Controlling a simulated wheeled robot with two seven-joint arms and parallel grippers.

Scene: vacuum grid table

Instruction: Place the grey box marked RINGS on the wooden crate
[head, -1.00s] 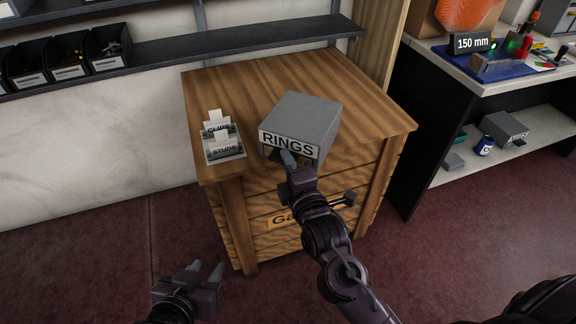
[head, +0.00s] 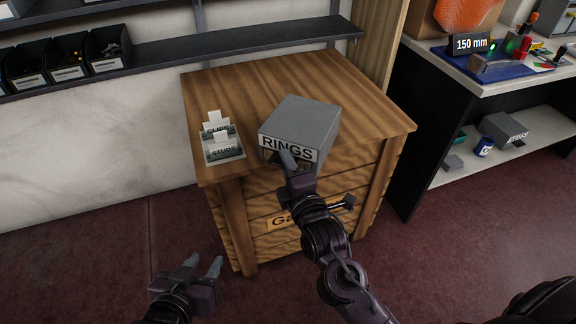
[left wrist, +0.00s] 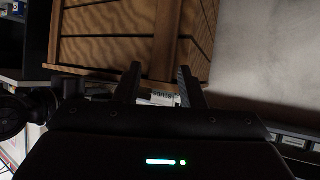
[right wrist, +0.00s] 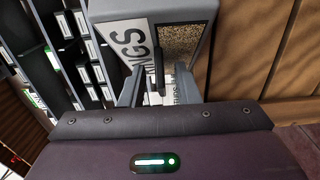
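The grey box marked RINGS (head: 305,118) sits on the wooden crate (head: 370,115), near its front edge, label facing me. In the right wrist view the box (right wrist: 190,12) shows its label and a speckled opening. My right gripper (head: 287,160) is at the box's front. Its fingers (right wrist: 158,78) are spread apart, with a dark upright piece between them; I see no clear contact. My left gripper (head: 204,264) is open and empty, low in front of the crate's left side. The left wrist view shows its spread fingers (left wrist: 160,82) and the crate (left wrist: 105,45).
Small holders marked CLIPS (head: 214,125) and STUDS (head: 224,149) stand left of the box. A dark shelf (head: 220,47) with bins runs behind. A workbench (head: 440,60) with tools stands at right. The crate top behind the box is clear.

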